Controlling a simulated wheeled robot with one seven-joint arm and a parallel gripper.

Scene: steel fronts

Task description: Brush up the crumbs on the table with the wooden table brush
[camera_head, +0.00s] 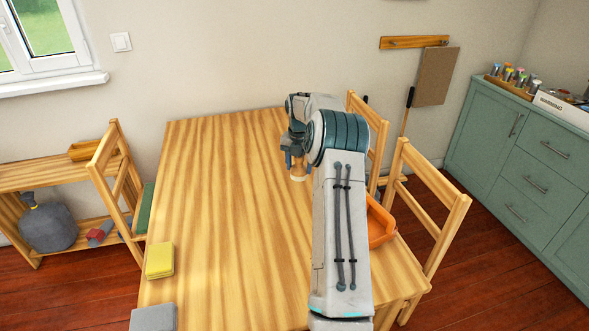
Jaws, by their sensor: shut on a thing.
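The wooden table (215,200) fills the middle of the view. My gripper (296,163) is over its right half, pointing down, and is partly hidden by my own wrist and forearm. It is shut on a small pale wooden thing (298,177), which appears to be the table brush; only a small part of it shows below the fingers. I cannot tell whether it touches the tabletop. No crumbs can be made out on the visible wood; some of the table is hidden behind my arm.
An orange tray (380,223) lies at the table's right edge, partly behind my arm. A yellow block (159,260) and a grey block (153,318) lie at the left edge. Chairs stand at the left (103,165) and right (432,190). The table's left-middle is clear.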

